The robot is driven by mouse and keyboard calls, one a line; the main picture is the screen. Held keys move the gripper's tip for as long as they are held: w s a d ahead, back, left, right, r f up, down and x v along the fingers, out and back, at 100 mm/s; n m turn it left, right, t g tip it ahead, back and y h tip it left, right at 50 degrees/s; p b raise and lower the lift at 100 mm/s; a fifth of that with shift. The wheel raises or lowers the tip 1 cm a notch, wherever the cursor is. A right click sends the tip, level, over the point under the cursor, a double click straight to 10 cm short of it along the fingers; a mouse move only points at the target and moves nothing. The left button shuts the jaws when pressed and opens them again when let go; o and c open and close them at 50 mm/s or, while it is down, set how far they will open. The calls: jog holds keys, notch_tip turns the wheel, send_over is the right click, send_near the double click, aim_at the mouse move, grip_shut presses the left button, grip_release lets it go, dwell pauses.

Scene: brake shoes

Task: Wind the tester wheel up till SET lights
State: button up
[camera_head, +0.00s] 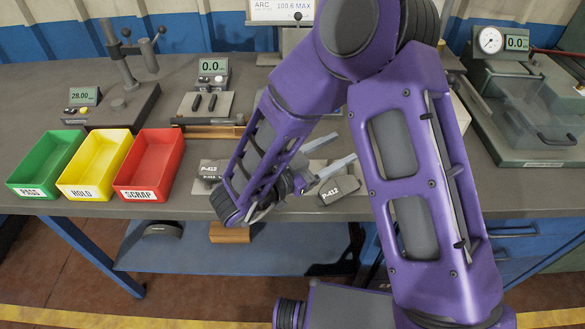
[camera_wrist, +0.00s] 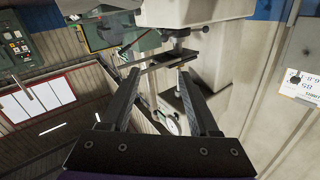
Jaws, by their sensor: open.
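My gripper (camera_head: 346,147) is open and empty above the front middle of the bench, its fingers pointing right. In the wrist view my gripper (camera_wrist: 158,72) has its two dark fingers wide apart. Beyond them are a pale machine body (camera_wrist: 180,12) and a dark horizontal bar (camera_wrist: 160,63). A round pale part (camera_wrist: 172,125) shows low between the fingers; I cannot tell whether it is a wheel or a dial. I cannot pick out the tester wheel for certain, and no SET light is readable. My arm hides the middle of the bench.
Green (camera_head: 46,160), yellow (camera_head: 93,164) and red (camera_head: 150,164) trays stand at left. Blocks marked P-412 (camera_head: 341,190) lie beneath my gripper. A stand with knobbed spokes (camera_head: 126,62) is at back left; a dial gauge (camera_head: 489,40) and clear cover (camera_head: 540,108) are at right.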

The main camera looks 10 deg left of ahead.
jog(key=v, duration=1.3)
jog(key=shift+s+a, duration=0.2)
dwell(0.3)
